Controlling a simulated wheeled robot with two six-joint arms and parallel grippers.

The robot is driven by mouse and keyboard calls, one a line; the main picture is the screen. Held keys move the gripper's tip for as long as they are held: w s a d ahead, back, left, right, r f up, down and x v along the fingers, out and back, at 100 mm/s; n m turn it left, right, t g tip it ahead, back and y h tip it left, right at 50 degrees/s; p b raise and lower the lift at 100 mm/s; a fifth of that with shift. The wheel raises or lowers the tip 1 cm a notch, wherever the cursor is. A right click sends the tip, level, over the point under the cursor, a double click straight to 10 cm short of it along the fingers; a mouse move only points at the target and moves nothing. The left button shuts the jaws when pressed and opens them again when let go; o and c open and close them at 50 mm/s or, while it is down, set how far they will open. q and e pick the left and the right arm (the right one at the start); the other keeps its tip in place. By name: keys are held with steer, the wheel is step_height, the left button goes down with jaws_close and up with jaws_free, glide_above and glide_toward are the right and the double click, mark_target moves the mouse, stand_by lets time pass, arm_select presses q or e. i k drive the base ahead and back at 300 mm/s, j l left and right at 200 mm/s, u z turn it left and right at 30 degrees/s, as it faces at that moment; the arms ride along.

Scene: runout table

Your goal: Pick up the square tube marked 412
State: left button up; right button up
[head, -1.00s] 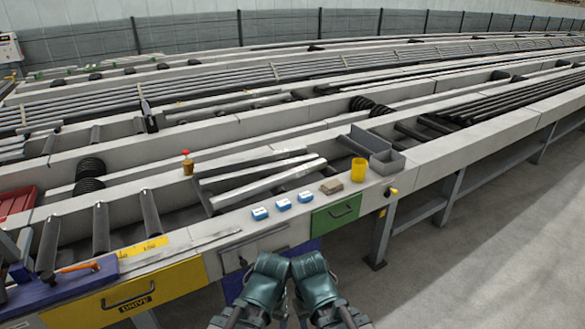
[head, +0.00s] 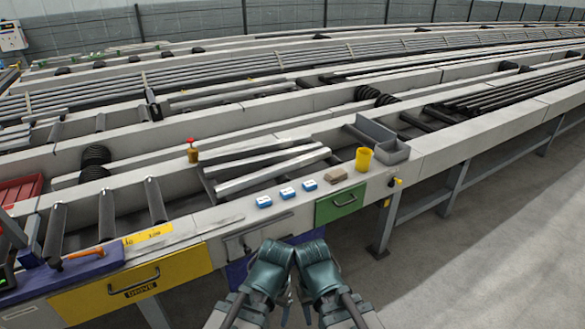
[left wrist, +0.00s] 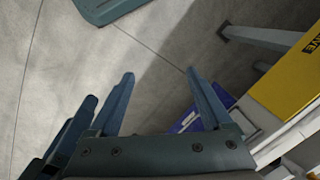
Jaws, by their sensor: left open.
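Several pale square tubes lie side by side on the runout table, left of the grey bin; the front one (head: 272,172) and the back one (head: 258,147) show clearly in the head view. No 412 mark is legible on any of them. Three small blue-and-white blocks (head: 287,193) stand on the rail in front; their print is too small to read. My left gripper (left wrist: 165,95) is open and empty above the floor in the left wrist view. Both arms are folded low before the table, apart from the tubes. My right gripper (head: 318,268) shows no clear jaw opening.
The front rail holds a yellow cup (head: 363,159), a brown block (head: 336,175) and a grey bin (head: 389,153). A red-topped bottle (head: 192,152) stands left of the tubes. The floor at right is clear.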

mark_target(221, 191)
steer(key=i+j+z, duration=0.6)
steer(key=j+z, duration=0.25)
steer(key=i+j+z, duration=0.2)
steer(key=j+z, duration=0.2)
